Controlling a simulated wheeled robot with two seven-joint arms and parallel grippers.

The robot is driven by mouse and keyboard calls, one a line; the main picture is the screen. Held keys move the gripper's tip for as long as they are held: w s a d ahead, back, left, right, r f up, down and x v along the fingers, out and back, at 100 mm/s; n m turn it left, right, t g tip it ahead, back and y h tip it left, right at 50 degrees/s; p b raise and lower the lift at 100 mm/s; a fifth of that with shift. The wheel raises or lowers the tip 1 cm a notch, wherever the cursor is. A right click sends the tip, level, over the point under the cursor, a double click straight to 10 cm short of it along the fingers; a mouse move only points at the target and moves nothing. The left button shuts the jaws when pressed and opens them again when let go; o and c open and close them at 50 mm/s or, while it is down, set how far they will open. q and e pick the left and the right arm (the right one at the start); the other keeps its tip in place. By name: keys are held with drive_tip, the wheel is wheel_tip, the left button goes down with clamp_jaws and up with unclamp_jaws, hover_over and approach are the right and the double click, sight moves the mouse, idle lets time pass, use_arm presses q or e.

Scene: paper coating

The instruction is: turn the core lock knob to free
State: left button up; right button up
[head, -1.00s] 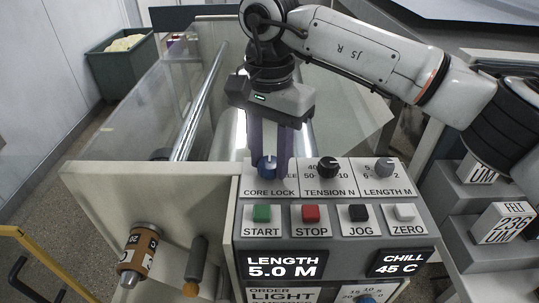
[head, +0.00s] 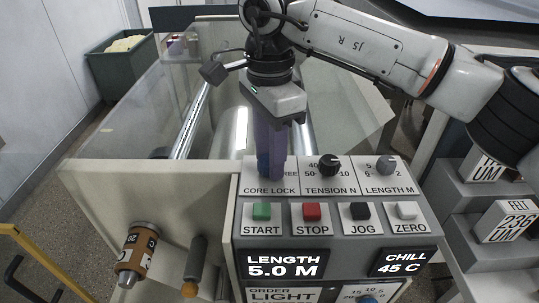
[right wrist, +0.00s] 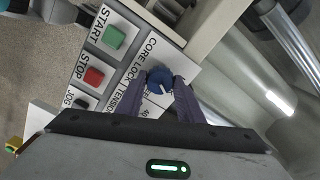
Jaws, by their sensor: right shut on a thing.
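The core lock knob is blue with a white pointer line and sits on the CORE LOCK plate (head: 252,190) of the console. In the right wrist view the knob (right wrist: 159,79) shows between the finger ends, its white line on the side toward the TENSION plate. Part of the FREE lettering shows beside it; the exact pointer alignment is hard to read. My right gripper (head: 271,173) points down with its purple fingers shut on the knob, hiding most of it in the head view. My left gripper is not in view.
The black tension knob (head: 329,166) and grey length knob (head: 386,165) stand close to the right. Below are the green START (head: 262,211), red STOP (head: 311,212), black JOG and white ZERO buttons. A clear guard and metal rollers lie behind.

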drive_tip(key=m+b, duration=0.1)
drive_tip(key=m, duration=0.5)
drive_tip(key=shift+m, duration=0.3)
drive_tip(key=m+b, duration=0.1)
drive_tip(key=m, duration=0.4)
drive_tip(key=shift+r+m, duration=0.1)
drive_tip(key=shift+m, duration=0.3)
drive_tip(key=o, duration=1.1)
wheel_tip(320, 180, up, 10)
drive_tip(key=shift+r, duration=0.1)
